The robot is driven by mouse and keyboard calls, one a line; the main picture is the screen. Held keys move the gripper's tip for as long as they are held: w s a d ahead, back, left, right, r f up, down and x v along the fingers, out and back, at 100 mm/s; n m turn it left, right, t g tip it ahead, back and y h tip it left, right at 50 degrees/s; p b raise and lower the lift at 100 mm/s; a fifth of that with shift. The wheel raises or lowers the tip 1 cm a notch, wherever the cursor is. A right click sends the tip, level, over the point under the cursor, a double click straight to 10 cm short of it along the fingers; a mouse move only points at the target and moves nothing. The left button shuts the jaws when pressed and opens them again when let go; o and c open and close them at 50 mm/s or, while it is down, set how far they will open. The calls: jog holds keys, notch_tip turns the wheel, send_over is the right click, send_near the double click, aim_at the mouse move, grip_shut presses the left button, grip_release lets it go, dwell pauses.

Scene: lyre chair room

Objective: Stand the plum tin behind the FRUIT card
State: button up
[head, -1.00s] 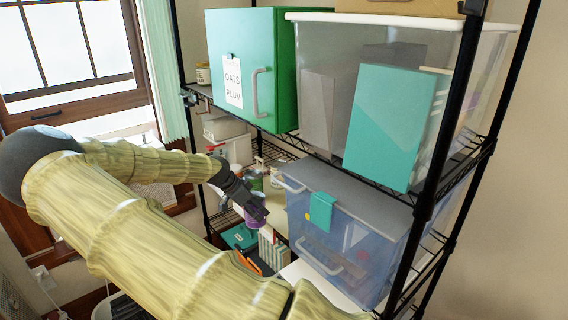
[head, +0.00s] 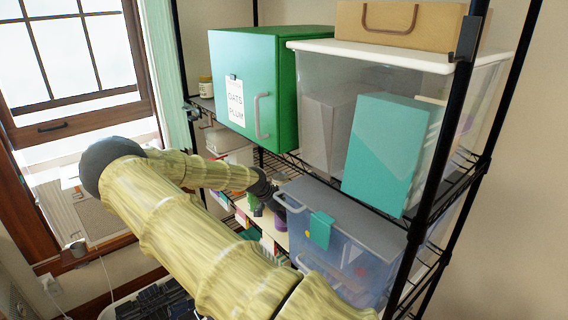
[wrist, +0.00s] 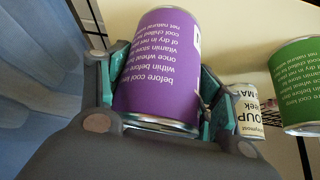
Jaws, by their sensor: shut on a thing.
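The purple plum tin (wrist: 155,75) is between the two fingers of my gripper (wrist: 162,82) in the wrist view, with small print on its side, upside down in that picture. My gripper is shut on it. In the head view the tin (head: 281,223) shows as a small purple patch beside my dark gripper (head: 264,198), at the left end of the blue clear bin. I cannot make out a FRUIT card in either view. Whether the tin touches the shelf is hard to tell.
A green tin (wrist: 300,85) and a tin marked SOUP (wrist: 248,112) stand to the right in the wrist view. The blue bin (head: 345,255) is close on the right. A green cabinet (head: 275,90) with a note reading OATS, PLUM is above. Black shelf posts frame the rack.

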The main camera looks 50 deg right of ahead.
jog(key=shift+f+p, duration=0.65)
jog(key=shift+f, duration=0.5)
jog(key=o, duration=1.4)
jog(key=shift+f, duration=0.1)
jog(key=shift+c, duration=0.2)
jog(key=shift+a, duration=0.1)
jog(key=b+v, duration=0.6)
jog(key=v, duration=0.6)
